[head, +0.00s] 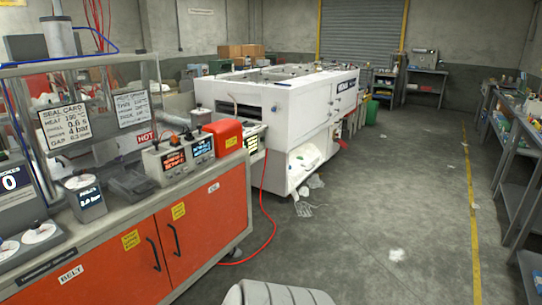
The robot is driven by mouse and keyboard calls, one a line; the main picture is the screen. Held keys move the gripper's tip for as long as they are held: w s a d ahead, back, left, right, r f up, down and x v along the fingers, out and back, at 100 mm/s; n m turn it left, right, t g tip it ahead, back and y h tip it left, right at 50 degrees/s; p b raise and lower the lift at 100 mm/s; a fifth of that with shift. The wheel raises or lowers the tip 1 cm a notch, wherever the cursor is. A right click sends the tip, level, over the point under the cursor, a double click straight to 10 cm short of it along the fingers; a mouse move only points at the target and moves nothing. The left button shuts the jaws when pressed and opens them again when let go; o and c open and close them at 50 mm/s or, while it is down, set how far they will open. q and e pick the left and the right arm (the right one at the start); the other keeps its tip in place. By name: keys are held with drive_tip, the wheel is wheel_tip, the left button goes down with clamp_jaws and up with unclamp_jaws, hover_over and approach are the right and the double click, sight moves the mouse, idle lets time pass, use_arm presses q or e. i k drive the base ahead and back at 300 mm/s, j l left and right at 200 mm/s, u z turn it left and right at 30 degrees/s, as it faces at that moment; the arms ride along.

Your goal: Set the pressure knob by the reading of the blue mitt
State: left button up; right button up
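A small grey unit (85,197) with a lit display stands on the left bench. Its small text seems to end in "bar", but I cannot read the number surely. A pale round part shows on top of it; I cannot tell whether that is the pressure knob. Two round white dials (39,233) sit near the bench's front left. A seal card (66,124) hangs above and lists heat, dwell, "4 bar" and gap. I cannot make out a blue mitt.
The bench has orange doors (205,225). A control box (172,160) with lit displays and a red box (228,136) stand on it. A large white machine (300,105) is behind. A red hose (268,215) trails onto the floor. The grey floor (390,200) at right is mostly clear.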

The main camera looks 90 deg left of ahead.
sight(76, 172)
drive_tip(key=u, duration=4.05)
